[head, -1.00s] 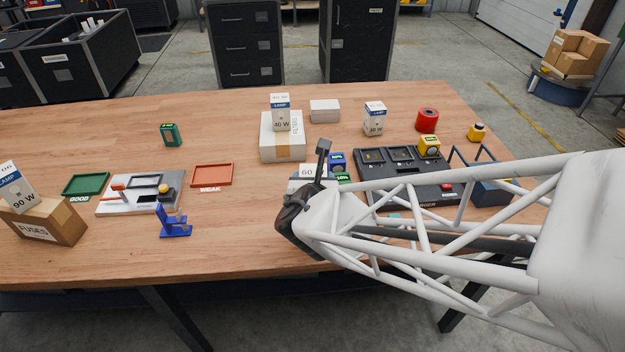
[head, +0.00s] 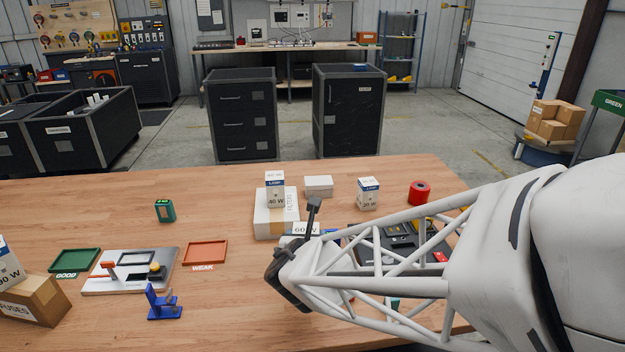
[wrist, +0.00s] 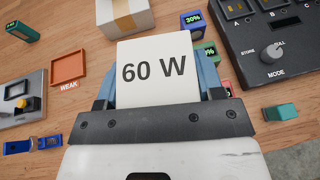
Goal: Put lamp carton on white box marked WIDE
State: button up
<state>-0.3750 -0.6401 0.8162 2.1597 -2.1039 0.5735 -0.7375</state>
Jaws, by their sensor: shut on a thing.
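A white carton marked 60 W (wrist: 155,75) is held between the two fingers of my gripper (wrist: 157,88). In the head view the carton (head: 306,228) shows only partly behind my gripper (head: 296,245). Just left of and behind it stands a white box with a tan tape strip (head: 265,226), also at the top of the wrist view (wrist: 124,14).
Another lamp carton (head: 367,194) and a red roll (head: 418,193) stand at the back right. A dark tester panel (wrist: 275,40) is to the right, partly behind my arm. A red WEAK tray (head: 205,254) lies left. A FUSES box (head: 38,300) bears a 90 W carton.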

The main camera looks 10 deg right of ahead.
jog(key=w+d+m+h, duration=0.1)
jog(key=w+d, duration=0.2)
jog(key=w, duration=0.7)
jog(key=w+d+m+h, duration=0.1)
jog(key=w+d, duration=0.2)
jog(key=w, duration=0.7)
jog(key=w+d+h, duration=0.1)
jog(key=w+d, duration=0.3)
jog(key=w, duration=0.6)
jog(key=shift+w+m+g, duration=0.3)
jog(key=shift+m, duration=0.1)
jog(key=shift+w, duration=0.1)
send_over(319, 180)
jog(key=shift+a+f, duration=0.1)
jog(key=shift+f, duration=0.6)
jog(key=shift+f, duration=0.1)
jog(key=shift+f, duration=1.65)
jog(key=shift+f, duration=0.15)
jog(key=o, duration=0.9)
